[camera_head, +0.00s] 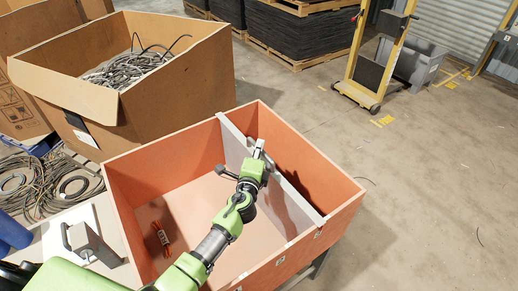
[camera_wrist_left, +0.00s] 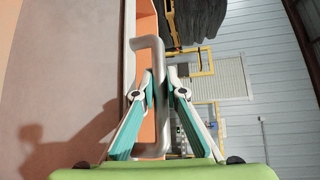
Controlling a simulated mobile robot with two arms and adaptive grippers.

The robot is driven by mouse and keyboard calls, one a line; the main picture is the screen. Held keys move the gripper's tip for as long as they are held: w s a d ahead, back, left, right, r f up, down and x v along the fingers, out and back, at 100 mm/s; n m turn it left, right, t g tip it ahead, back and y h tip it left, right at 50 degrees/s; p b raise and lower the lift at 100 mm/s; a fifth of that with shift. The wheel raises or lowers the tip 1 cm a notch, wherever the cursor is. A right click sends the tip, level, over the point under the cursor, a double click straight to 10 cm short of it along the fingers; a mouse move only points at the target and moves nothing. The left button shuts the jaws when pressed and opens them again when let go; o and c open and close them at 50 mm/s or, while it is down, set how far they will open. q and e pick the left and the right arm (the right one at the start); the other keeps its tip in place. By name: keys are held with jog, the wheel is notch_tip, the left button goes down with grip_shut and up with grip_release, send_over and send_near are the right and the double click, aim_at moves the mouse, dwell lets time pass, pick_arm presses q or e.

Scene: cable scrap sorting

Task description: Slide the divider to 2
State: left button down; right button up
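The grey divider (camera_head: 298,207) stands upright across the orange bin (camera_head: 148,160), right of the bin's middle. It splits the bin into a wide left part and a narrow right part. My left gripper (camera_head: 259,151) is at the divider's upper edge, around its handle. In the left wrist view the grey handle (camera_wrist_left: 150,43) stands between the two fingers (camera_wrist_left: 160,80), which appear closed on it from both sides. Small white labels (camera_head: 279,262) sit along the bin's front rim; their numbers are too small to read. The divider's front end is near the rightmost visible label (camera_head: 318,235). My right gripper is not in view.
A small red-orange item (camera_head: 161,236) lies in the bin's left part. A cardboard box (camera_head: 190,85) of cable scrap stands behind left. Coiled cables (camera_head: 40,190) lie at the left. The floor (camera_head: 420,180) to the right is mostly clear.

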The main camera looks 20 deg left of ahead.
pick_arm(q)
jog(key=s+a, duration=0.8)
jog(key=s, duration=0.3)
jog(key=shift+a+p, duration=0.3)
jog(key=shift+a, duration=0.05)
jog(key=shift+f, duration=0.1)
jog(key=c, duration=2.3)
grip_release()
jog(key=shift+c, duration=0.2)
jog(key=s+d+r, duration=0.1)
jog(key=s, duration=1.1)
jog(key=shift+d+r, duration=0.3)
jog(key=shift+r, duration=0.1)
